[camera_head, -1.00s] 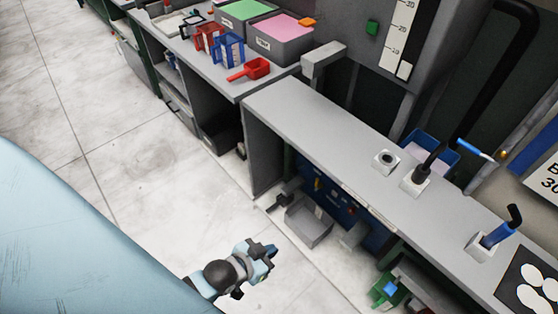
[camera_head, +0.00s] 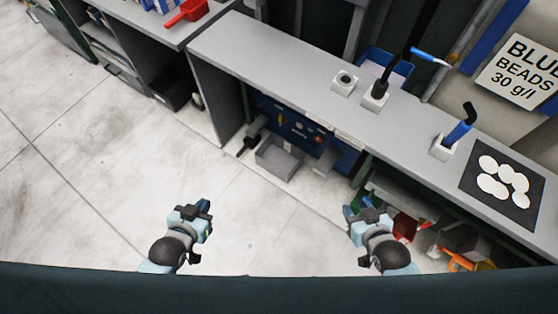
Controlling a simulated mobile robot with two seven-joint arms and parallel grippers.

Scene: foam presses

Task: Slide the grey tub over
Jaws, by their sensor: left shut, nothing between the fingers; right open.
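A small open grey tub (camera_head: 279,161) sits low on the floor under the grey bench, in front of a blue panel. It looks empty. My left gripper (camera_head: 204,208) is shut and empty, over the pale floor to the left of and nearer than the tub. My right gripper (camera_head: 349,213) is open and empty, over the floor to the right of and nearer than the tub. Neither gripper touches the tub.
The grey bench top (camera_head: 270,62) overhangs the tub. A blue panel (camera_head: 292,126) stands behind it. Red and green items (camera_head: 404,226) and an orange item (camera_head: 470,260) lie under the bench at the right. The pale floor (camera_head: 110,170) in front is clear.

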